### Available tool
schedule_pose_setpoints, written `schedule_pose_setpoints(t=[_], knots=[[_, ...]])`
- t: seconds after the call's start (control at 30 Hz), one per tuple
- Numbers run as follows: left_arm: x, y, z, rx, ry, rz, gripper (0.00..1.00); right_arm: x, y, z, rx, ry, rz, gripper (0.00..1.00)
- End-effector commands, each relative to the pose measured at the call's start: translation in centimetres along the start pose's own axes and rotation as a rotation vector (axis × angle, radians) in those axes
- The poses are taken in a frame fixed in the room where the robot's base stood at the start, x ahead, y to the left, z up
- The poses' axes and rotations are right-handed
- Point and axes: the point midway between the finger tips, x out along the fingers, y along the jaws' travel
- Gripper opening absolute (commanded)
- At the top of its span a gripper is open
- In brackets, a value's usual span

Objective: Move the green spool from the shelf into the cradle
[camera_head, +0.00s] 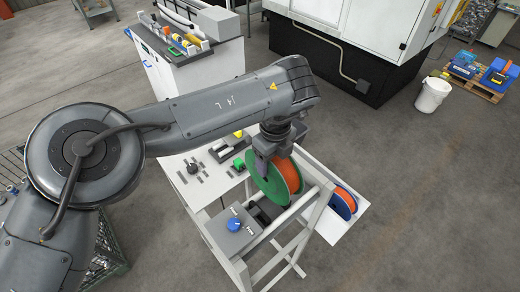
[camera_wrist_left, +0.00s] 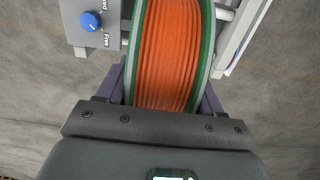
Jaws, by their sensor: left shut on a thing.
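The green spool (camera_head: 264,184), with green flanges and orange winding, is upright by the white frame. In the left wrist view the orange winding (camera_wrist_left: 168,55) fills the middle between its two flanges. My left gripper (camera_head: 268,160) comes down on the spool from above and is shut on it. The white frame with round rails (camera_head: 296,207), apparently the cradle, stands beside and below the spool. I cannot tell whether the spool touches the rails. A blue-flanged spool (camera_head: 345,203) sits at a white shelf (camera_head: 340,228) on the right. My right gripper is not in view.
A grey box with a blue knob (camera_head: 235,225) is beside the frame, close to the spool. A white tabletop (camera_head: 205,187) with small parts lies behind. A white bin (camera_head: 432,95) and a machine stand farther off. Open floor lies to the right.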

Motion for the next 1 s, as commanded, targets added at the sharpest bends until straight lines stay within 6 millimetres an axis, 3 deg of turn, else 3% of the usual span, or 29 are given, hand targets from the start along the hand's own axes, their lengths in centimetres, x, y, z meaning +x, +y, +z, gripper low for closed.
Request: schedule_pose_setpoints(t=[0.4, 1.0], knots=[[2.8, 0.1, 0.0, -0.002, -0.001, 0.001, 0.0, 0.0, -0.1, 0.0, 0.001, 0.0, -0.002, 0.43], [8.6, 0.1, 0.0, -0.003, -0.001, 0.0, 0.0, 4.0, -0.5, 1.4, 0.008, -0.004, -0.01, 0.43]])
